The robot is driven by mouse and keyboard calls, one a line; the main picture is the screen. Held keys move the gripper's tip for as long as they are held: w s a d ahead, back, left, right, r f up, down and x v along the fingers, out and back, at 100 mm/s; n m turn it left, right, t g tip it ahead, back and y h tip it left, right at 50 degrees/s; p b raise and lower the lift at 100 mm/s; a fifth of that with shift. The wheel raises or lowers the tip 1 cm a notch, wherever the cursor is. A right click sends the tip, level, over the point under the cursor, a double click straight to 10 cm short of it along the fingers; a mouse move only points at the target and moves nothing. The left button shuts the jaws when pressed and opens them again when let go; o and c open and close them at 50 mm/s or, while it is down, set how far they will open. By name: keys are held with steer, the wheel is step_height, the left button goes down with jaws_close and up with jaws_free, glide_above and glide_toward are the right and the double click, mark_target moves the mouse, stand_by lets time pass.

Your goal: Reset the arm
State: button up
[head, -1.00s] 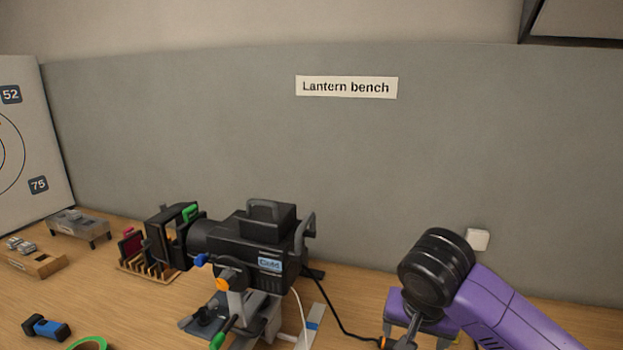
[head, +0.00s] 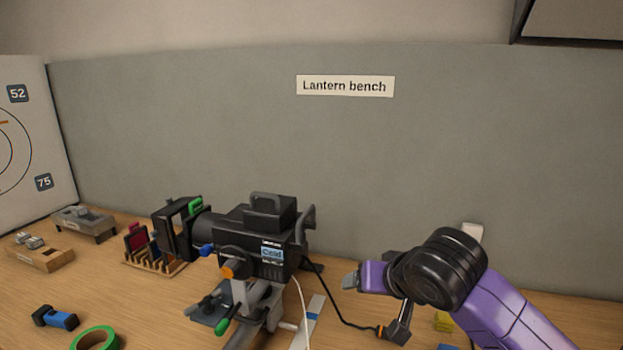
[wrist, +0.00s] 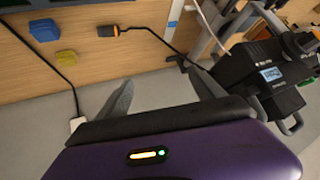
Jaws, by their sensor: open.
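My purple arm with its black joint stands at the lower right of the head view. My gripper (head: 350,280) points left there, toward the black lantern, and is apart from it. In the wrist view my gripper (wrist: 163,90) shows two grey fingers spread apart with nothing between them. The lantern (head: 255,240) sits on a grey stand on the bench, with blue, orange and green knobs. It also shows at the right of the wrist view (wrist: 265,75).
An orange-ended cable (head: 350,322) runs from the lantern. A yellow block (head: 444,322) lies near my arm; a blue block (wrist: 44,30) shows in the wrist view. Green tape (head: 95,338), a slotted rack (head: 155,262) and a target board (head: 30,140) are at left.

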steer(key=a+r+n+t+y+b, duration=0.1)
steer(key=a+r+n+t+y, duration=0.1)
steer(key=a+r+t+y, duration=0.4)
steer(key=s+m+t+b, duration=0.2)
steer(key=s+t, duration=0.1)
steer(key=s, duration=0.2)
steer(key=s+d+f+m+t+h+b, duration=0.1)
steer(key=s+d+f+m+h+b, duration=0.1)
steer(key=s+d+f+h, duration=0.6)
steer(key=s+d+f+m+t+h+b, duration=0.1)
steer(key=s+d+f+m+t, duration=0.15)
steer(key=s+f, duration=0.65)
steer(key=s+d+f+n+g+b, duration=0.1)
steer(key=s+f+g, duration=0.1)
steer(key=s, duration=0.7)
steer(key=s+d+f+n+g+b, duration=0.1)
steer(key=s+f+n+g, duration=0.1)
steer(key=s+f, duration=0.3)
steer(key=s+d+f+n+g+y+b, duration=0.1)
steer(key=s+f+n+g, duration=0.1)
steer(key=s, duration=1)
steer(key=shift+s+d+f+b, duration=0.35)
steer(key=shift+f+b, duration=0.05)
steer(key=shift+f, duration=0.45)
steer(key=shift+o, duration=0.4)
steer(key=shift+g, duration=0.25)
